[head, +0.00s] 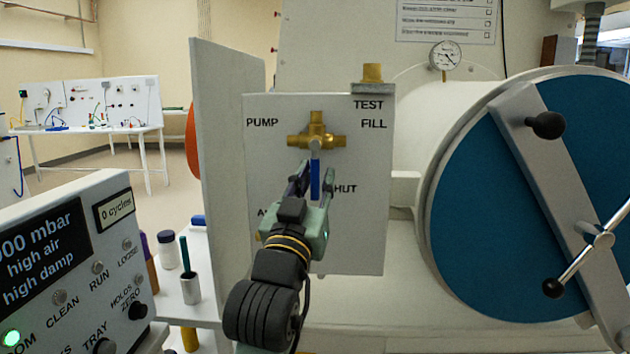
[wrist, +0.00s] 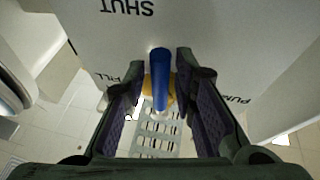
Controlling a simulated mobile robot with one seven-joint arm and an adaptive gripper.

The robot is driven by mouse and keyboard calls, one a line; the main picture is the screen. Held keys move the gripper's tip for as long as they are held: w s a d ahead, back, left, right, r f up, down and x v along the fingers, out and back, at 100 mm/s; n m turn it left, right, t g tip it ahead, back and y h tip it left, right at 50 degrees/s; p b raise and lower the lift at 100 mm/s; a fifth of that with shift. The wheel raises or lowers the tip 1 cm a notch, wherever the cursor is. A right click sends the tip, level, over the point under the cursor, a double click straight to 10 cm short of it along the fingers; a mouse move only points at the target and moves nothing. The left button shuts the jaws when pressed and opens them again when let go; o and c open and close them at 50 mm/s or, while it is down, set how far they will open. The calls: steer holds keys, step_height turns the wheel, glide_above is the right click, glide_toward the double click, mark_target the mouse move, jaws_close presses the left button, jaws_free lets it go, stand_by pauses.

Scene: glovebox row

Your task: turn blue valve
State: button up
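The blue valve handle (head: 315,177) hangs straight down from a brass valve body (head: 317,142) on a white panel (head: 357,225). The panel is marked PUMP, TEST, FILL and SHUT, and the handle points down beside SHUT. My gripper (head: 312,184) is in front of the panel at the handle. In the wrist view the blue handle (wrist: 160,72) lies between the two open fingers of my gripper (wrist: 158,78), with a gap on each side. The brass body (wrist: 150,88) shows partly behind the handle.
A round blue door (head: 500,220) with a grey bar and black knobs is at the right. A white upright board (head: 225,150) stands left of the panel. A control box (head: 70,265) is at the lower left. A pressure gauge (head: 445,56) is above.

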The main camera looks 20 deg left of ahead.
jaws_close()
stand_by(0.6)
